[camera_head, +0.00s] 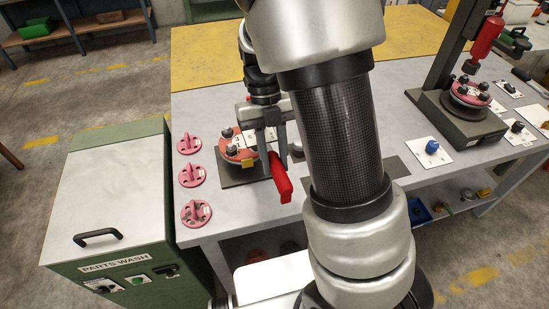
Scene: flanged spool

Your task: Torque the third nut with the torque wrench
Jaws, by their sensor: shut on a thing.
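My gripper (266,150) points down over the near part of the workbench and is shut on a tool with a red handle (280,178), which looks like the torque wrench. The handle slants toward the front edge; the tool's far end is hidden by my gripper. Just left of the gripper is a red flanged spool (238,151) with dark nuts (227,133) on its top. It sits on a dark plate (236,178). My arm and gripper hide its right part, so I cannot tell which nut is the third or whether the wrench touches one.
Several pink flanged parts (191,175) lie along the bench's left edge. A dark press-like stand (455,122) with another pink flanged part (470,92) and a red tool (486,38) stands at right. A blue-topped item (432,147) sits before it. A green parts washer (110,205) adjoins the bench.

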